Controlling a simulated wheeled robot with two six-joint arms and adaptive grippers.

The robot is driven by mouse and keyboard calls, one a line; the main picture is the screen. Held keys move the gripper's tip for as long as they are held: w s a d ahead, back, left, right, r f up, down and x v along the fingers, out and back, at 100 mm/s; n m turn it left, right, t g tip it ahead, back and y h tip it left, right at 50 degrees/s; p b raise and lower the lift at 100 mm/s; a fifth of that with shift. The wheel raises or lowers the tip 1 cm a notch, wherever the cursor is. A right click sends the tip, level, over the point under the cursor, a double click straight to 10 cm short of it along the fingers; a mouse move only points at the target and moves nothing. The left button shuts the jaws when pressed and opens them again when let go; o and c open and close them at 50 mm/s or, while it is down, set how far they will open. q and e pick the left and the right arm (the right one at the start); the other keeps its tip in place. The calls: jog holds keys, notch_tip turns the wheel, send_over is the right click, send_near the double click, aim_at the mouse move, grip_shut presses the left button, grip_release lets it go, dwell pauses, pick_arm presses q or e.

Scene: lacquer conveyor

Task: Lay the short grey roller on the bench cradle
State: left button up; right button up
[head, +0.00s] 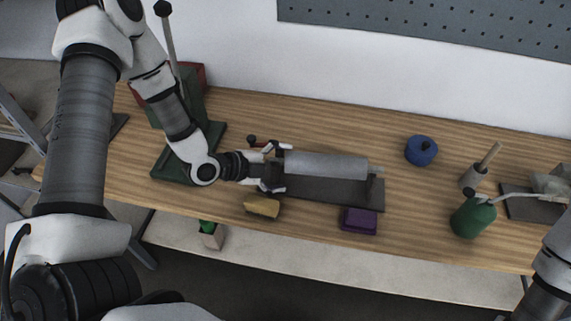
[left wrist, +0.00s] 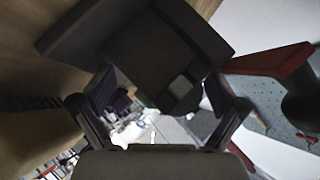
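The short grey roller (head: 325,165) lies level along the dark bench cradle (head: 320,190), its right shaft end at the cradle's right upright. My left gripper (head: 272,166) is at the roller's left end, with its fingers spread on either side. In the left wrist view the fingers of my left gripper (left wrist: 165,110) are wide apart, and a dark block (left wrist: 155,55), apparently the cradle's end, fills the space ahead. The roller's left shaft end is hidden by the gripper. My right gripper is out of view; only part of that arm shows at lower right.
A yellow block (head: 262,205) and a purple block (head: 359,221) lie near the front of the wooden bench (head: 400,245). A dark green stand (head: 178,160) is left.

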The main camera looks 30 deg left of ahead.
pick_arm(q)
jog(key=shift+d+r, duration=0.1)
jog(key=shift+d, duration=0.05)
jog(key=shift+w, duration=0.15)
jog(key=v, duration=0.6)
jog(key=shift+a+r, duration=0.1)
jog(key=shift+a, duration=0.2)
jog(key=shift+s+a+r, duration=0.1)
jog(key=shift+s+a, duration=0.05)
jog(key=shift+s, duration=0.1)
jog(key=shift+s+r, duration=0.2)
jog(key=shift+s, duration=0.1)
